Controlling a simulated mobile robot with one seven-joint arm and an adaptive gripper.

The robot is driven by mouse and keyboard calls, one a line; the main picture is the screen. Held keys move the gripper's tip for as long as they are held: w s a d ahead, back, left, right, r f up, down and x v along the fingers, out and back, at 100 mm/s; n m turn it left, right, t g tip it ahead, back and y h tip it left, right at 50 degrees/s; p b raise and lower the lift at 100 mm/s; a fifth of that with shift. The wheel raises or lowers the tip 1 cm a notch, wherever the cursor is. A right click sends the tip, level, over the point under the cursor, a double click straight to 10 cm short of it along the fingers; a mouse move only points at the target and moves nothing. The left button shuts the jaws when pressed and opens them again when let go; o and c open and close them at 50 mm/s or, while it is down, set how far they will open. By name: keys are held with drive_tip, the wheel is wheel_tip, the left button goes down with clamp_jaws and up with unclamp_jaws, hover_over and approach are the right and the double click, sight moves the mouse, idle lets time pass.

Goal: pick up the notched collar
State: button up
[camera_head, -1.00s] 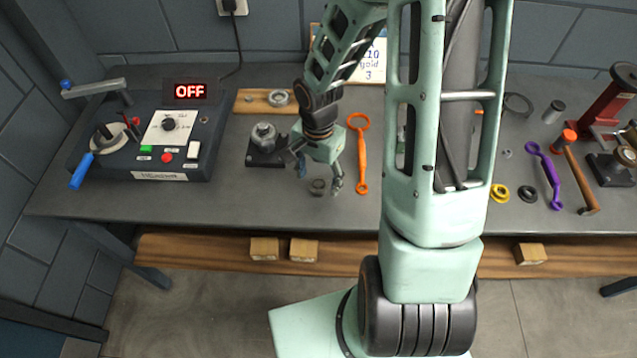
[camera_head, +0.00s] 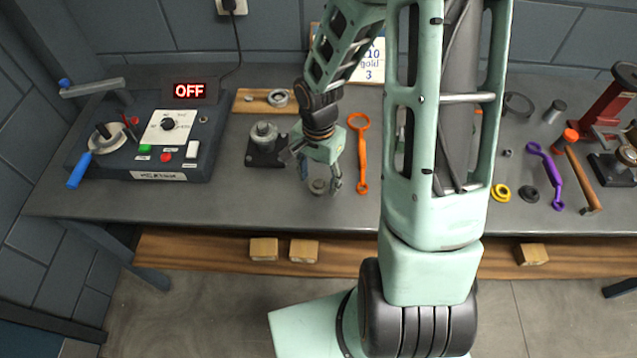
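A small dark grey ring-shaped part (camera_head: 318,187) lies on the bench near its front edge; it may be the notched collar, but its notches are too small to make out. My gripper (camera_head: 320,181) points down just above and around this part, with its fingers spread, one to each side. The fingers do not visibly press on the part. Whether the fingertips touch the bench cannot be told.
An orange ring spanner (camera_head: 362,155) lies close to the right of my gripper. A dark block with a metal fitting (camera_head: 265,145) stands to the left. The heater box (camera_head: 150,140) is farther left. Yellow (camera_head: 501,194) and black (camera_head: 528,193) rings lie at right.

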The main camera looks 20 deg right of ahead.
drive_tip(key=c, duration=0.8)
